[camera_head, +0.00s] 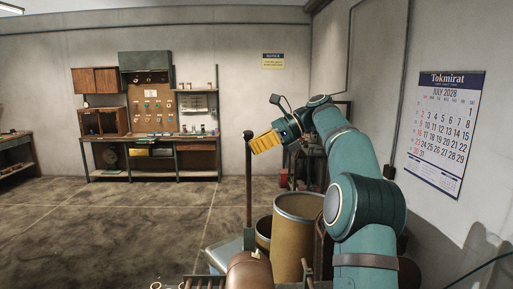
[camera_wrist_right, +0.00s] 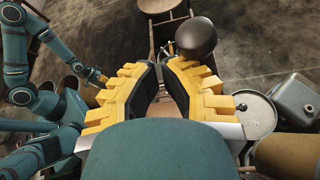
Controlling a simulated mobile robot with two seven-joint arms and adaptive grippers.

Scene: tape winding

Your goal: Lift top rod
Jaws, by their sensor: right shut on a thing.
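The top rod (camera_head: 248,190) is a thin dark upright rod with a round black knob at its upper end. In the wrist view the black knob (camera_wrist_right: 196,37) shows large, just past the tip of one finger. My right gripper (camera_head: 253,145), with yellow stepped fingers, is at the rod just below the knob and shut on it. In the wrist view the fingers of my right gripper (camera_wrist_right: 160,68) lean towards each other; the rod's shaft is mostly hidden there. My left gripper (camera_wrist_right: 98,77) shows small at the left of the wrist view; its jaws are unclear.
A tan drum (camera_head: 297,235) stands right of the rod, close below my right arm. A brown rounded object (camera_head: 250,272) is at the bottom centre. A workbench (camera_head: 150,140) with a pegboard stands at the far wall. The floor (camera_head: 120,225) at left is clear.

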